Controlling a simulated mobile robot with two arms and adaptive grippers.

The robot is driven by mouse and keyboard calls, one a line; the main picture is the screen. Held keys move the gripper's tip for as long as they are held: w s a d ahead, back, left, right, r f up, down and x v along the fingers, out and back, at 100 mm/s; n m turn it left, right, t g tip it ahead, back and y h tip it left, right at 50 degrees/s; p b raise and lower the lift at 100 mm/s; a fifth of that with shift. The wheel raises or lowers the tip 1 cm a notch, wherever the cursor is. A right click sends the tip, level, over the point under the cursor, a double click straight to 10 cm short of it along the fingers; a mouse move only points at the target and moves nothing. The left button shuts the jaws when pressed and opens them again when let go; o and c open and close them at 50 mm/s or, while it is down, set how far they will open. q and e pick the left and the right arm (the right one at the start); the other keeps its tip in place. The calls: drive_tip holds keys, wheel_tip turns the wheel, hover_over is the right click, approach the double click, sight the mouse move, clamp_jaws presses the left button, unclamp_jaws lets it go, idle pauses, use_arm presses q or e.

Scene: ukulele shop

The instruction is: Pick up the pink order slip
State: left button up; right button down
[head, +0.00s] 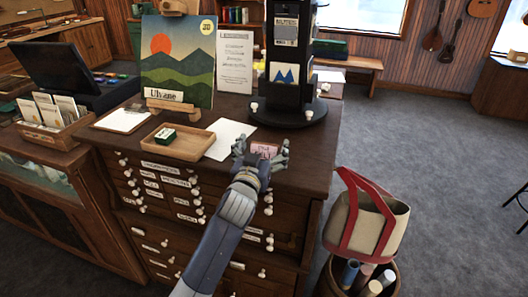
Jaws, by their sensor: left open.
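A small pink order slip (264,150) lies on the dark wooden cabinet top near its front edge. My left gripper (262,148) is open at the slip, with one finger to its left and one to its right. The slip shows between the fingers; I cannot tell whether they touch it. My right gripper is not in view.
A black rotating stand (290,110) rises behind the slip. White paper (230,138) and a wooden tray (196,148) with a small green box lie to the left. A cream bag with red straps (368,222) is at the right, above a bin of rolled tubes. Grey floor (440,150) lies open beyond.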

use_arm(q)
drive_tip(key=shift+w+d, duration=0.2)
drive_tip(key=shift+w, duration=0.5)
drive_tip(key=c, duration=1.2)
